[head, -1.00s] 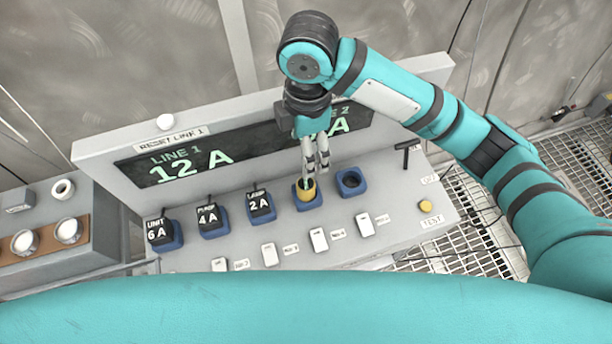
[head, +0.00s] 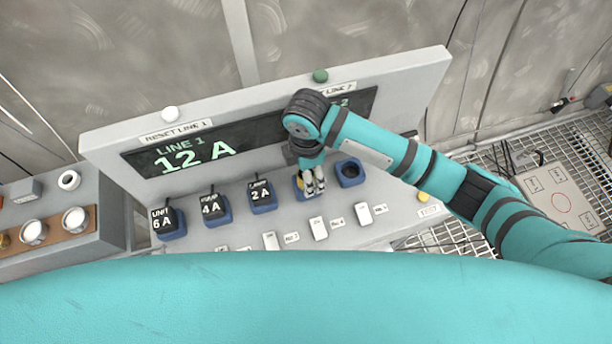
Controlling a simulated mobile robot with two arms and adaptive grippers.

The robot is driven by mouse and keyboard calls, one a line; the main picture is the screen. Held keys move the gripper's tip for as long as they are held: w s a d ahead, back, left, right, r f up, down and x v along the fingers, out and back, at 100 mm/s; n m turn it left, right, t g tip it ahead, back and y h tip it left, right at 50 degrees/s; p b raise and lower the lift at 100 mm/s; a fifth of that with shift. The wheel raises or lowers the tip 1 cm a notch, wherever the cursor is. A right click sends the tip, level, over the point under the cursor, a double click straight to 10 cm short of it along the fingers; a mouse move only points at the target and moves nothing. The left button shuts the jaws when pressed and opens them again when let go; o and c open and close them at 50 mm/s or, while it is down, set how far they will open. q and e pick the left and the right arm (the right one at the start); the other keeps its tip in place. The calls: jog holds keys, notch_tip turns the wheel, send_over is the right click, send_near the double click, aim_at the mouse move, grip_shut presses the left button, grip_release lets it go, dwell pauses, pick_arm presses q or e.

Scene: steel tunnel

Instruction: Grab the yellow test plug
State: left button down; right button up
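The yellow test plug (head: 316,193) is in a blue socket on the sloped grey panel, fourth from the left in the row. Only parts of its yellow surface show around my fingers. My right gripper (head: 314,184) has come down from above, with its fingertips at the plug. It partly hides the plug and its socket, and I cannot tell whether the fingers grip it. My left gripper is not in view.
To the left, blue sockets hold black plugs marked 6 A (head: 164,221), 4 A (head: 212,207) and 2 A (head: 261,194). An empty blue socket (head: 350,173) is close on the right. A display board (head: 205,155) reading "LINE 1 12 A" stands behind.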

notch_tip(320, 180, down, 2)
jog(key=shift+f, duration=0.1)
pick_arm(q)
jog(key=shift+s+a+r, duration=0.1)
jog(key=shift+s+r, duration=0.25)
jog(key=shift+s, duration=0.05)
pick_arm(e)
jog(key=shift+f, duration=0.2)
